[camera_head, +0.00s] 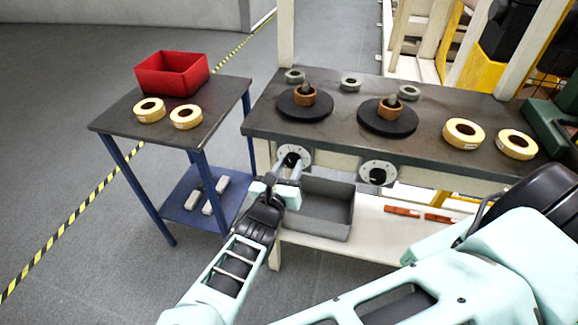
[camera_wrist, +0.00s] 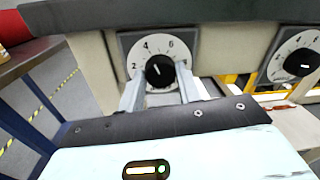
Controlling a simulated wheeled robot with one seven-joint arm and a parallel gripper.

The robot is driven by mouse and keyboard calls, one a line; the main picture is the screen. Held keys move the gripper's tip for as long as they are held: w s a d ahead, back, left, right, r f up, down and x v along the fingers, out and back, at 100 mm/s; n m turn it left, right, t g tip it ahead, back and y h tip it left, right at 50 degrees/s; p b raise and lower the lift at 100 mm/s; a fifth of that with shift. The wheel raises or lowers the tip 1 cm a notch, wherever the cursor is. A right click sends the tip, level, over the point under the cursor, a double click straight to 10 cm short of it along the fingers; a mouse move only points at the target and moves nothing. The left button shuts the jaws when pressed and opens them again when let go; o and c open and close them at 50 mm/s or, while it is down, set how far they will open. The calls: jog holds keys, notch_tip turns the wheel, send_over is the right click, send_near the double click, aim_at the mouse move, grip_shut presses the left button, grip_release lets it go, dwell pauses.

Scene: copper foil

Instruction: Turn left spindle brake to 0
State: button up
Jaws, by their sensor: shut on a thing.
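The left spindle brake is a black knob (camera_wrist: 160,70) on a pale numbered dial plate, on the front of the dark-topped bench. In the head view its dial (camera_head: 293,156) is partly covered by my fingers. My gripper (camera_head: 289,169) reaches it from the front. In the wrist view, my gripper's two grey fingers (camera_wrist: 160,84) stand on either side of the knob and are shut on it. The numbers 2, 4 and 6 show around it. The knob's white mark points up and slightly left, between 4 and 6. The 0 cannot be made out.
A similar right dial (camera_head: 378,173) sits beside it on the bench front. A grey open bin (camera_head: 322,231) is below. Two black spindle discs (camera_head: 387,121) carry copper rolls on the bench top (camera_head: 345,128). A blue-legged table (camera_head: 112,119) with a red bin (camera_head: 172,78) stands at left.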

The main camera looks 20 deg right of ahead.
jog(key=shift+c, duration=0.7)
jog(key=shift+r+n+p, duration=0.1)
jog(key=shift+n+p, duration=0.2)
jog(key=shift+p, duration=0.05)
